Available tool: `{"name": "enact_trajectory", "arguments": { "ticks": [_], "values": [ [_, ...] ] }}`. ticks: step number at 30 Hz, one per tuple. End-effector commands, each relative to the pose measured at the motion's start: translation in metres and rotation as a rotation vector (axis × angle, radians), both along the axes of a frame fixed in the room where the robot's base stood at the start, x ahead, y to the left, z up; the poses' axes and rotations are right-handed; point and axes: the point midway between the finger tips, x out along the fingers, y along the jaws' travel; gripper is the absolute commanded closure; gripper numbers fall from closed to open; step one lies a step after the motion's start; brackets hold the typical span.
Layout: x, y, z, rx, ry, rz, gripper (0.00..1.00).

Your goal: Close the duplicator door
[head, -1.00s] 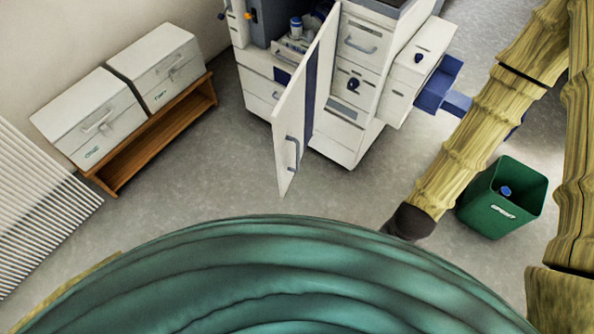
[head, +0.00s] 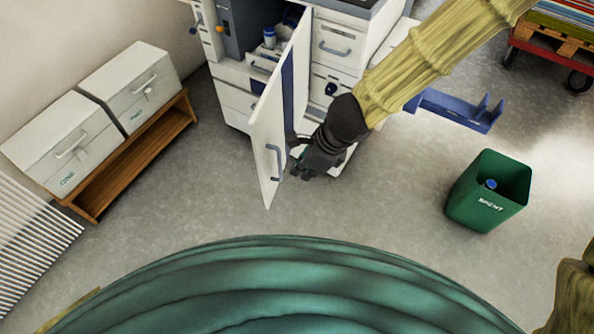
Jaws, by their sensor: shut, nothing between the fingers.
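The duplicator (head: 336,45) is a white cabinet with grey and blue parts at the top middle of the head view. Inside the open bay, a blue-capped bottle (head: 269,38) shows. Part of the cabinet's lower front is hidden behind my arm.
Two white boxes (head: 130,85) with handles sit on a wooden bench (head: 140,160) at left. A green bin (head: 488,192) holding a blue-capped item stands at right. A blue bracket (head: 455,108) juts out from the cabinet's right. Grey floor before the door is clear.

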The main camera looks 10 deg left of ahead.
Motion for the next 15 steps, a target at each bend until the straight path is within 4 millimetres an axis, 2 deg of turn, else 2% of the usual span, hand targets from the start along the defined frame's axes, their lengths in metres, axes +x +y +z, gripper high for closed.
{"name": "enact_trajectory", "arguments": {
  "ticks": [1, 15],
  "values": [
    [0.000, 0.002, -0.009, 0.000, 0.002, 0.000, 1.00],
    [0.001, 0.022, -0.059, -0.001, 0.000, 0.002, 1.00]
  ]
}}
